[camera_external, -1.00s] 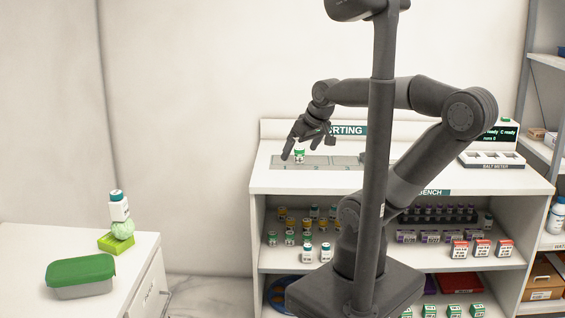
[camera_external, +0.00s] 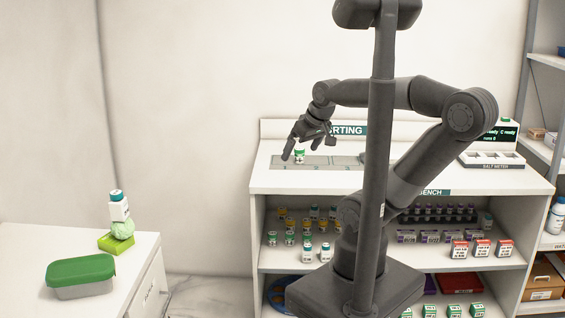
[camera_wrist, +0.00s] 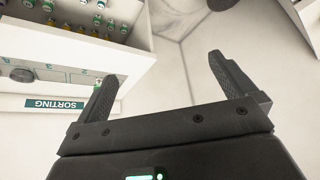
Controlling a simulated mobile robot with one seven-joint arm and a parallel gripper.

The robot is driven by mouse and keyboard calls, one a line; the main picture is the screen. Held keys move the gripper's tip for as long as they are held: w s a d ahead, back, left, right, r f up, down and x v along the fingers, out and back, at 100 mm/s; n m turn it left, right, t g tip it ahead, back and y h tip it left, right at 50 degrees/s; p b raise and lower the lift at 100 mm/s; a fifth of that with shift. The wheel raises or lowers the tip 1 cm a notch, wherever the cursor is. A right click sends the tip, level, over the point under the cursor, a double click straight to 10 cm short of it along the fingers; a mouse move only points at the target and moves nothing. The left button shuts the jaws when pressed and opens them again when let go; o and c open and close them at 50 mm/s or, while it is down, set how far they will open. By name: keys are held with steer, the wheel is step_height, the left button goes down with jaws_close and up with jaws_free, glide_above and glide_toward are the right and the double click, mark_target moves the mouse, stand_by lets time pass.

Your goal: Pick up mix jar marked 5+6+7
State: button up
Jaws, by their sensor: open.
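A small white jar with a green lid (camera_external: 299,156) stands upright on the grey numbered sorting strip (camera_external: 338,161) on the bench top. Its marking is too small to read, so I cannot tell whether it is the 5+6+7 jar. My gripper (camera_external: 305,150) is at the jar in the outside view, its fingers pointing down-left; the gap to the jar is hard to judge. In the wrist view my gripper (camera_wrist: 168,85) is open with nothing between the fingers. A small green and white bit (camera_wrist: 98,83) shows beside the left finger, mostly hidden.
Shelves below hold several small jars (camera_external: 290,238), purple-marked boxes (camera_external: 429,237) and red-marked boxes (camera_external: 482,248). A salt meter (camera_external: 491,160) stands at the bench's right. The left counter holds a green-lidded box (camera_external: 80,276) and a white bottle (camera_external: 119,207) on a green stack.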

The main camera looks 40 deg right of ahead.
steer(key=c, duration=0.7)
steer(key=m+g+h, duration=0.2)
steer(key=m, duration=0.4)
glide_above(300, 149)
steer(key=s+a, duration=0.2)
step_height(300, 149, down, 12)
steer(key=x, duration=0.5)
steer(key=shift+d+f, duration=0.1)
steer(key=shift+d, duration=0.2)
steer(key=shift+s+x, duration=0.15)
steer(key=shift+x, duration=1.3)
steer(key=shift+s+x, duration=0.15)
steer(key=shift+x, duration=1.35)
